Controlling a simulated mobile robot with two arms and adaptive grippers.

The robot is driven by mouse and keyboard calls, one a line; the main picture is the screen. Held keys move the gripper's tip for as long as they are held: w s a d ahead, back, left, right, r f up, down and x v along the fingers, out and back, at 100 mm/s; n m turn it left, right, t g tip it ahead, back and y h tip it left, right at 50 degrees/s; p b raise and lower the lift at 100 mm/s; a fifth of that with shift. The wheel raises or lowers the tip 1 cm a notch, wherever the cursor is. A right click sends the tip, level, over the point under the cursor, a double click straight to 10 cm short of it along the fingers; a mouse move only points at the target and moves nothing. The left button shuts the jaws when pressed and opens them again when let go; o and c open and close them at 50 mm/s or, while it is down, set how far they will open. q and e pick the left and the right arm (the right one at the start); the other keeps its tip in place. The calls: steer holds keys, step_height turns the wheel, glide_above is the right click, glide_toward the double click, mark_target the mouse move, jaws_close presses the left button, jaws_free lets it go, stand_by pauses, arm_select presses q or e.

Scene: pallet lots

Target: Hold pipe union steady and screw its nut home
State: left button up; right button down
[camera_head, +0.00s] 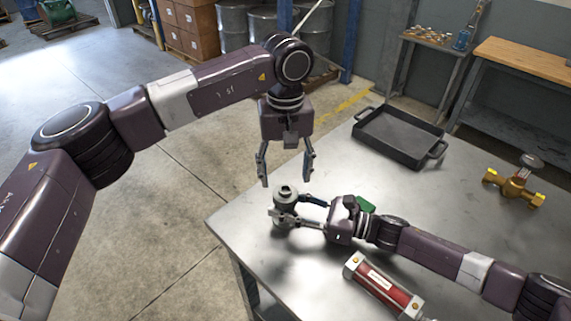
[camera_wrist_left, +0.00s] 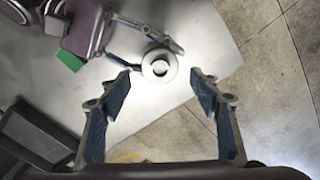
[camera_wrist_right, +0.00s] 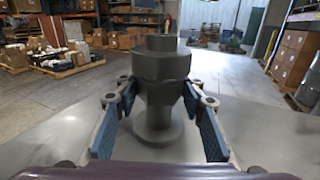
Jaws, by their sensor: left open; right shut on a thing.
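The grey pipe union (camera_head: 286,194) stands upright near the left corner of the metal table, its round base on the tabletop. It also shows in the right wrist view (camera_wrist_right: 161,90) and from above in the left wrist view (camera_wrist_left: 158,66). Its nut (camera_wrist_right: 161,65) appears as the wider faceted collar at the upper part. My right gripper (camera_head: 292,207) is shut on the union, one finger on each side of its body. My left gripper (camera_head: 286,180) is open and empty, pointing down above the union, with clear space between its fingertips and the top.
A black tray (camera_head: 381,143) with handles lies at the table's back. A brass valve with a gauge (camera_head: 516,188) stands at the right, and a red cylinder (camera_head: 382,285) lies at the front. A green object (camera_head: 366,204) is partly hidden behind my right gripper. The table's left edge is close to the union.

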arm_select(q)
steer(key=n, duration=0.4)
steer(key=shift+r, duration=0.1)
arm_select(e)
steer(key=shift+f, duration=0.1)
arm_select(q)
steer(key=n, duration=0.5)
steer(key=shift+r+n, duration=0.15)
steer(key=shift+n, duration=0.25)
steer(key=n, duration=0.5)
steer(key=shift+r+n, duration=0.15)
steer(key=shift+n, duration=0.25)
steer(key=n, duration=0.5)
steer(key=shift+r+n, duration=0.15)
steer(key=shift+n, duration=0.15)
steer(key=n, duration=0.5)
steer(key=shift+r+n, duration=0.15)
steer(key=shift+n, duration=0.15)
steer(key=n, duration=0.5)
steer(key=shift+r+n, duration=0.15)
steer(key=shift+n, duration=0.25)
steer(key=n, duration=0.5)
steer(key=shift+r+n, duration=0.15)
steer(key=shift+n, duration=0.15)
steer(key=n, duration=0.5)
steer(key=shift+r, duration=0.1)
